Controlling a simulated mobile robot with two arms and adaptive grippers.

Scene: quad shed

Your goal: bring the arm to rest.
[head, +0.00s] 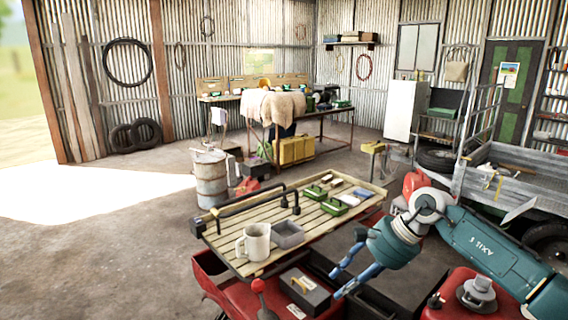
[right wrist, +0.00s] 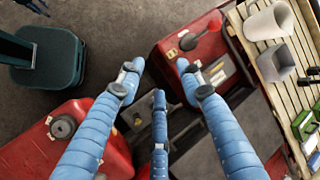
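My right arm comes in from the right in the head view. Its gripper (head: 338,283) hangs over the red quad, to the right of the slatted rack, with its blue fingers spread. In the right wrist view the gripper (right wrist: 159,74) has its fingers apart and nothing between them; red bodywork and dark parts lie below. I cannot make out my left gripper in the head view.
The wooden rack (head: 225,244) carries a pale mug (head: 256,242), a grey bin (head: 287,234) and green trays. Red quad bodywork (head: 468,296) lies close under my right arm. A drum (head: 211,180) and trailer (head: 525,175) stand beyond. Floor at left is clear.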

